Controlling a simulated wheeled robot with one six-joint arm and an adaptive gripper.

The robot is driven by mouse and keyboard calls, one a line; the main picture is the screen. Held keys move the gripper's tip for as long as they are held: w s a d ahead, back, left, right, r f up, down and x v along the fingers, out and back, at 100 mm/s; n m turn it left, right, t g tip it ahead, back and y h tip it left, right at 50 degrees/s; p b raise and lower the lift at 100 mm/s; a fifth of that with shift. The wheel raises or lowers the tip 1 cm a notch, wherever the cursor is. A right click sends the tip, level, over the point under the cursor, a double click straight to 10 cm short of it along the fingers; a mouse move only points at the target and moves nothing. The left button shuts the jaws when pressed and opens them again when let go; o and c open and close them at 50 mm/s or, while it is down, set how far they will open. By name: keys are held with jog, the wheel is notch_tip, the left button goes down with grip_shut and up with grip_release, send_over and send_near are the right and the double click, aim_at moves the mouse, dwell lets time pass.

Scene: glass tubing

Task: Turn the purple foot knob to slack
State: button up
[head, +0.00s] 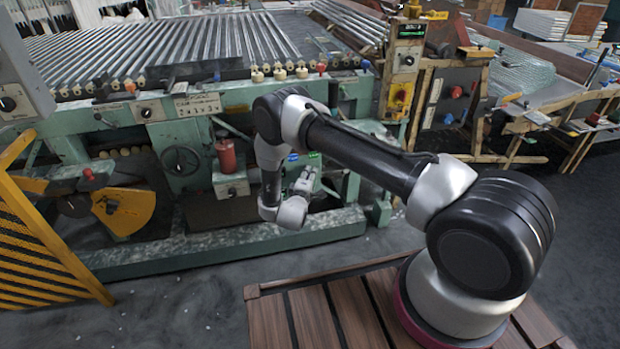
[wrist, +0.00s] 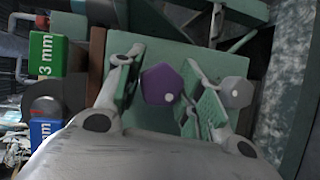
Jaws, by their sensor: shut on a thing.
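The purple foot knob (wrist: 162,84) shows in the wrist view as a faceted knob with a pale dot on its face, in front of a green plate (wrist: 160,55). My gripper (wrist: 160,92) has one finger on each side of it and is shut on it. Little gap shows at the left finger; the contact at the right finger is hard to make out. In the head view my gripper (head: 306,178) is low against the green machine, and the purple knob is hidden there.
A grey knob (wrist: 235,92) sits just outside the right finger. A green "3 mm" block (wrist: 46,55) and a blue "mm" block (wrist: 45,132) are at the left. The green machine's base beam (head: 220,250) runs below my wrist; a yellow guard (head: 40,240) stands far left.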

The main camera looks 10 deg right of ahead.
jog(key=shift+a+n+t+h, duration=0.1)
jog(key=shift+n+t+h, duration=0.3)
jog(key=shift+n, duration=0.5)
jog(key=o, duration=1)
jog(key=v, duration=1.2)
jog(key=shift+f, duration=0.15)
